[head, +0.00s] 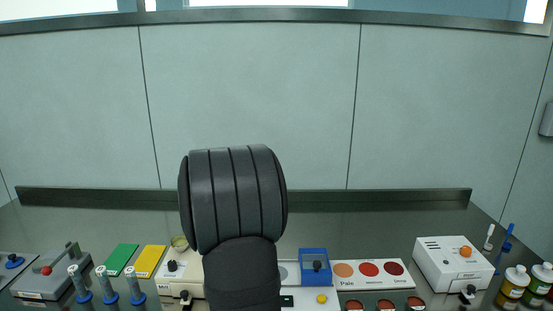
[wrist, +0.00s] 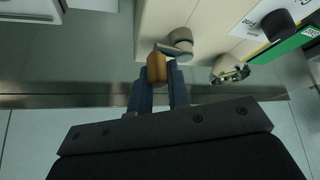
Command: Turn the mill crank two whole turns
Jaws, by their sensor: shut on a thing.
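The mill (head: 184,262) is a cream box with a black knob, left of centre in the head view and partly hidden behind my arm. In the wrist view the mill's cream side (wrist: 207,24) fills the top middle. Its crank (wrist: 180,42) is a grey metal arm on that side, with a tan wooden handle (wrist: 156,64). My gripper (wrist: 158,78) has two blue fingers, one on each side of the handle, and is shut on it. In the head view my gripper and the crank are hidden by my arm.
A metal cup (wrist: 231,72) is beside the mill in the wrist view. A blue-framed device (head: 314,264) and a panel of red discs (head: 346,282) stand to the right. Bare counter (head: 350,230) lies behind.

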